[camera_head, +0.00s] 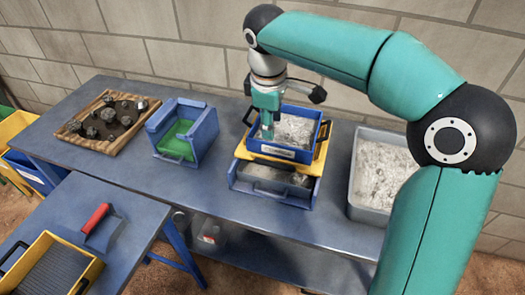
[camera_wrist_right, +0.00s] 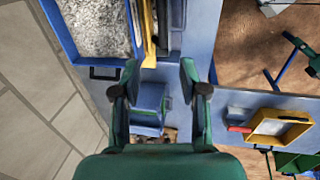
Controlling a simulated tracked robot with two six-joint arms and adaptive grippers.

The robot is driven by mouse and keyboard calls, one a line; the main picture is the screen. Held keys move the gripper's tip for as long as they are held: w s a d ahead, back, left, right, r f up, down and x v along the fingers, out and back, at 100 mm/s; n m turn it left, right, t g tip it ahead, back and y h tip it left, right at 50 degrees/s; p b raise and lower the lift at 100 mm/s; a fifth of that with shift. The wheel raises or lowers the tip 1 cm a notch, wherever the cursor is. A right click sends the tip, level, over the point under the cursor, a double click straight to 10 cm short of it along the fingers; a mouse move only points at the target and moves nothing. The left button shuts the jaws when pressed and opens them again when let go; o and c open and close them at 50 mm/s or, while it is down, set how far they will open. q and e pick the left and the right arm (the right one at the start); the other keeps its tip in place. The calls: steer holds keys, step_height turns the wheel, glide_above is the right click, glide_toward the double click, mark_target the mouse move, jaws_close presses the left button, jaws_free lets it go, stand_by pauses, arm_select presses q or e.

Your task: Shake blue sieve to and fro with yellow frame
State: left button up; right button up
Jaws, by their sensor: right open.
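The blue sieve (camera_head: 318,136), filled with grey crushed stone, sits on the yellow frame (camera_head: 322,158) over a blue stand on the table. The sieve also shows at the upper left of the right wrist view (camera_wrist_right: 60,50), with its dark handle (camera_wrist_right: 103,73). The yellow frame shows beside it there (camera_wrist_right: 149,30). My right gripper (camera_head: 266,132) points down at the sieve's left end, near the left handle (camera_head: 248,117). Its two fingers (camera_wrist_right: 160,72) are apart and empty, with the handle outside them. Contact with the sieve cannot be told. My left gripper is not in view.
A grey bin (camera_head: 357,205) of crushed stone stands right of the sieve. A blue box with green inside (camera_head: 185,130) and a wooden tray of rocks (camera_head: 128,137) stand left. The side table holds a red-handled scraper (camera_head: 97,219) and yellow-rimmed tray (camera_head: 88,268).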

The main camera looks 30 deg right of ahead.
mark_target(270, 163)
steer(key=w+f, duration=0.1)
steer(key=f, duration=0.4)
steer(key=d+f, duration=0.1)
steer(key=f, duration=0.5)
steer(key=w+f, duration=0.1)
steer(key=f, duration=0.4)
steer(key=shift+w+d+f, duration=0.2)
steer(key=shift+w+d, duration=0.1)
steer(key=shift+d, duration=0.05)
steer(key=shift+c, duration=0.3)
jaws_close()
